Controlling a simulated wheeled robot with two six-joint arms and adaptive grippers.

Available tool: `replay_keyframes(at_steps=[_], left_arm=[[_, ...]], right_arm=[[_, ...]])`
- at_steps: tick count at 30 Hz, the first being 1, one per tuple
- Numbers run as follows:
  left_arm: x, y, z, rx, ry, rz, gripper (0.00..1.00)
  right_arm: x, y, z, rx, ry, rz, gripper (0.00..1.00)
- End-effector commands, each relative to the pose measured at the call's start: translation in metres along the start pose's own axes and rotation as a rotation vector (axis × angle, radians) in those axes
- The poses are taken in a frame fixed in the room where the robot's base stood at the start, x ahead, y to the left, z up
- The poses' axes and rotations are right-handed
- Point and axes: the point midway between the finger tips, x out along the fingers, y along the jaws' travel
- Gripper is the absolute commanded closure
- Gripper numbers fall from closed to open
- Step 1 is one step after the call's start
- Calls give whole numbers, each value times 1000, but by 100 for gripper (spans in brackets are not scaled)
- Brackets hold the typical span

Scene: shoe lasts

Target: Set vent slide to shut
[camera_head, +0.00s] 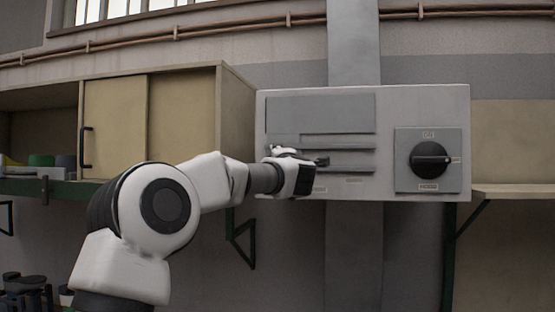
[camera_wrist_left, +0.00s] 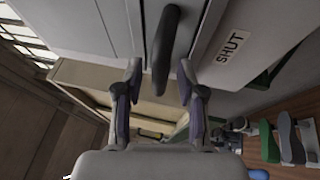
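The vent is in a grey wall panel (camera_head: 421,105) in the head view, with long horizontal slots. A dark slide handle (camera_wrist_left: 165,40) shows in the left wrist view, between the two fingers of my left gripper (camera_wrist_left: 158,75). The fingers are apart, with a visible gap on each side of the handle. A label reading SHUT (camera_wrist_left: 233,46) is beside the handle in that view. In the head view my left gripper (camera_head: 308,165) is against the panel's lower left part and hides some of the slot ends. My right gripper is not in view.
A round black knob (camera_head: 431,160) on a square plate is at the panel's right. A wall cabinet (camera_head: 180,112) with sliding doors stands left of the panel. A green-edged shelf (camera_head: 60,187) runs below it. Shoe lasts (camera_wrist_left: 291,138) lie on a wooden surface in the wrist view.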

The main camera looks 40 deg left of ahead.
Motion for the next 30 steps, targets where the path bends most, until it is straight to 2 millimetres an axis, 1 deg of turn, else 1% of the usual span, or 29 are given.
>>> replay_keyframes(at_steps=[2, 5, 12, 15, 18, 30], left_arm=[[-1, 0, 0, 1, -1, 0, 61], [-11, 1, 0, 2, -2, 0, 61], [-57, 0, -3, 0, -1, 0, 61], [-69, 0, -4, -1, 0, -1, 61], [-73, -1, -4, -2, 2, -1, 61], [-73, -1, -4, -2, 2, -1, 61]], right_arm=[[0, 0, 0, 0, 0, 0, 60], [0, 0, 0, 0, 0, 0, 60], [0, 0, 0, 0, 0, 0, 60], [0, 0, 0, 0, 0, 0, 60], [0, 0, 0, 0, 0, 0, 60], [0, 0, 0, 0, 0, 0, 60]])
